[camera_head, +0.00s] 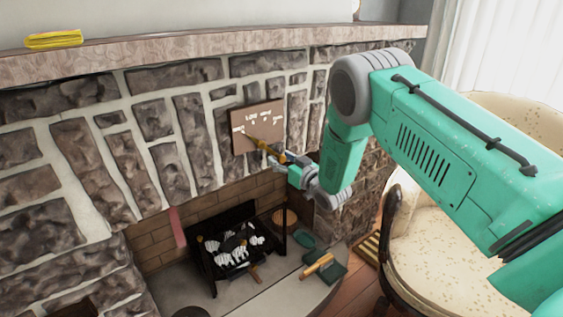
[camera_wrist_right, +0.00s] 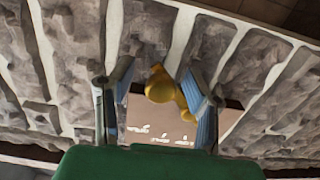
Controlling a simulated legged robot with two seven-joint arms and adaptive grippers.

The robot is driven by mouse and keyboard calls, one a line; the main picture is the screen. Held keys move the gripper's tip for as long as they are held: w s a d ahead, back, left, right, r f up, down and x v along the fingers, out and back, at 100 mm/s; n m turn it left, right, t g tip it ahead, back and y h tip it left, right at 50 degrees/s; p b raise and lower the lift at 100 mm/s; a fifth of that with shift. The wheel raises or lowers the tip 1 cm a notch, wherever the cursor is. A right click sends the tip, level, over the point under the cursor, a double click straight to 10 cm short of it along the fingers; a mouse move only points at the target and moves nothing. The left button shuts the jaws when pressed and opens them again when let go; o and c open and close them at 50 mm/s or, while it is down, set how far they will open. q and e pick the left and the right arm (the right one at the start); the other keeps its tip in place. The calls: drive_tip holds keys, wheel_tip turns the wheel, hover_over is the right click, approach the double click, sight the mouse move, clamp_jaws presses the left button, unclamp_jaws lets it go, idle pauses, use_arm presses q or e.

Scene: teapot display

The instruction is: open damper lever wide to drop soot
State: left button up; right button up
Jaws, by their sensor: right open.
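The damper lever (camera_head: 259,144) is a brass-yellow handle sticking out from a brown plate (camera_head: 266,115) with white lettering on the stone chimney front. My right gripper (camera_head: 288,160) is at the lever's outer end. In the right wrist view, the lever's rounded yellow knob (camera_wrist_right: 160,87) shows between the two open fingers, nearer the right one. A gap shows between the knob and the left finger; I cannot tell whether the right finger touches it. The plate also shows behind the fingers (camera_wrist_right: 156,82). My left gripper is not in view.
Below is the brick firebox with a black grate (camera_head: 211,272) holding whitish logs (camera_head: 238,243). A dark green dustpan (camera_head: 334,272) lies on the hearth (camera_head: 262,300). A cream armchair (camera_head: 425,228) stands at the right.

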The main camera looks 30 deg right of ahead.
drive_tip(key=shift+a+r, duration=0.15)
drive_tip(key=shift+a, duration=0.05)
clamp_jaws()
drive_tip(key=shift+d, duration=0.15)
